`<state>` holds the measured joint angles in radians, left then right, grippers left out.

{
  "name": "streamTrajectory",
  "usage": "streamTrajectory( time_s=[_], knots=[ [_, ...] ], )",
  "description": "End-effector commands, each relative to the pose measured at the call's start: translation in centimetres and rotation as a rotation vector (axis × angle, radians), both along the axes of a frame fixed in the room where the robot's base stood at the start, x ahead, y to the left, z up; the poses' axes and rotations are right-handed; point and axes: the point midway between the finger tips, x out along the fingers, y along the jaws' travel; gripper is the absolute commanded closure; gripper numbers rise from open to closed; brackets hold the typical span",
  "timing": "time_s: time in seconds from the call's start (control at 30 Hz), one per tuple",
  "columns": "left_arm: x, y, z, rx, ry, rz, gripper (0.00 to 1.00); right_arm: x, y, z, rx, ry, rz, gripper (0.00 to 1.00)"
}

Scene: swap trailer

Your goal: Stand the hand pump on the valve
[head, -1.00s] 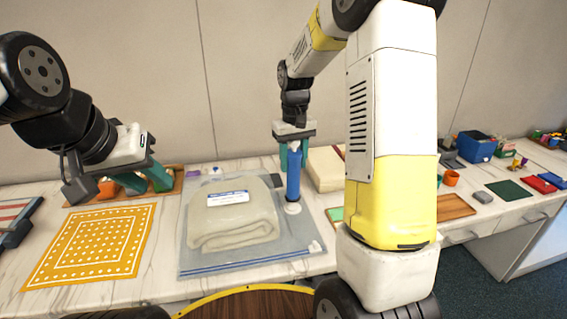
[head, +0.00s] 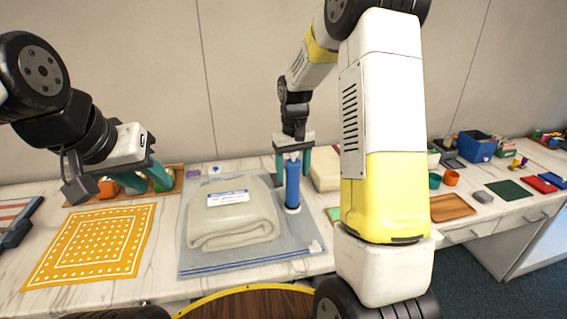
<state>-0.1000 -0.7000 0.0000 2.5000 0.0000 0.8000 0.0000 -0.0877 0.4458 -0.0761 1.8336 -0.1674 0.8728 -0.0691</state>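The blue hand pump (head: 292,186) stands upright at the right side of the clear vacuum bag (head: 202,262), which holds a folded cream blanket (head: 232,214). The pump's foot is over the white round valve (head: 292,209); I cannot tell how exactly it is seated. My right gripper (head: 293,160) is above and around the pump's top, pointing down. Its teal fingers are apart with gaps beside the pump, so it looks open. My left gripper (head: 146,181) hangs at the left, its teal fingers apart and empty, over the far left counter.
An orange dotted cloth (head: 95,243) lies left of the bag. A wooden tray (head: 172,184) with small items is behind it. A cream box (head: 325,170) stands behind the pump. My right arm hides the counter to the right.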

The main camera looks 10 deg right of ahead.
Motion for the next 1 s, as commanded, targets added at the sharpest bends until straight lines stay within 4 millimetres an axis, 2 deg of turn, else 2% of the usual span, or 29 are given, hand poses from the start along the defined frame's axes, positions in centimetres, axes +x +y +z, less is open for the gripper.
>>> streamTrajectory(
  time_s=[0.17, 0.27, 0.7, 0.9, 1.0],
  knots=[
    [0.0, 0.0, 0.0, 0.0, 0.0, 0.0, 0.67, 0.0, 0.0, 0.2, 0.0, -0.001, 0.0, 0.36],
    [0.0, 0.0, 0.0, 0.0, 0.0, 0.0, 0.67, 0.1, 0.0, 1.1, 0.0, -0.002, 0.0, 0.36],
    [0.0, 0.0, 0.0, 0.0, 0.0, 0.0, 0.67, 0.1, 0.0, 9.9, 0.001, -0.003, 0.001, 0.36],
    [0.0, 0.0, 0.0, 0.0, 0.0, 0.0, 0.67, 0.0, 0.0, 12.0, 0.0, -0.001, 0.0, 0.36],
    [0.0, 0.0, 0.0, 0.0, 0.0, 0.0, 0.67, -0.7, 0.0, 13.1, 0.009, -0.018, -0.004, 0.36]
  ],
)
